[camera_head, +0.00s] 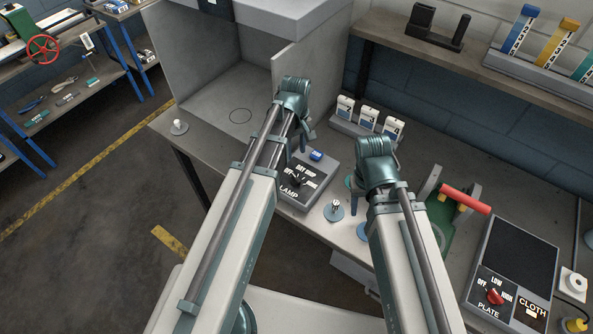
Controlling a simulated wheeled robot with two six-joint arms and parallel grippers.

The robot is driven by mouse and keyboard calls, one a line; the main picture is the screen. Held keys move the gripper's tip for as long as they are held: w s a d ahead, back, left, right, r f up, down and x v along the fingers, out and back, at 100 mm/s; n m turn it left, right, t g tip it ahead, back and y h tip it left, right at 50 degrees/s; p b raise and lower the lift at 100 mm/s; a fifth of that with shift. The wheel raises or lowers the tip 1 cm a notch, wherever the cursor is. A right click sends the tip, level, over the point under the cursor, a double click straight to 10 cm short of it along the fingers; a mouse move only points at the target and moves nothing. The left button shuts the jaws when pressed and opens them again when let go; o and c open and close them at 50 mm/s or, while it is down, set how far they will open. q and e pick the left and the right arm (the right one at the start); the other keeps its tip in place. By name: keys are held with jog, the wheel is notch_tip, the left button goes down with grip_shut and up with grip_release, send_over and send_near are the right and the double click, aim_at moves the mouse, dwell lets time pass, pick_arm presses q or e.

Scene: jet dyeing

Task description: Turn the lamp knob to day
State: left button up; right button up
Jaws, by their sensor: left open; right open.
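The lamp box (318,187) is a grey control box marked LAMP, on the bench in the middle of the camera_head view. Its dark lamp knob (297,181) sits on the top face among small printed labels. I cannot tell which label the knob points at. A blue block or button (316,155) is at the box's far edge. My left gripper (306,136) is open, just beyond the box and apart from the knob, partly hidden by its own arm. My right gripper (354,188) is open, to the right of the box, and mostly hidden behind its wrist.
A large grey booth (215,90) stands behind the lamp box. Several white labelled containers (368,118) stand in a rack to the right. A small metal piece on a disc (334,210) is near the box. A plate unit with a red knob (494,297) is at lower right.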

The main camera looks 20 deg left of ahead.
aim_at(296, 177)
pick_arm(q)
notch_tip(296, 177, down, 14)
jog(key=b, duration=1.3)
jog(key=shift+b, duration=0.35)
pick_arm(e)
notch_tip(296, 177, down, 14)
jog(key=shift+r, duration=0.1)
pick_arm(q)
jog(key=shift+r, duration=0.1)
grip_shut()
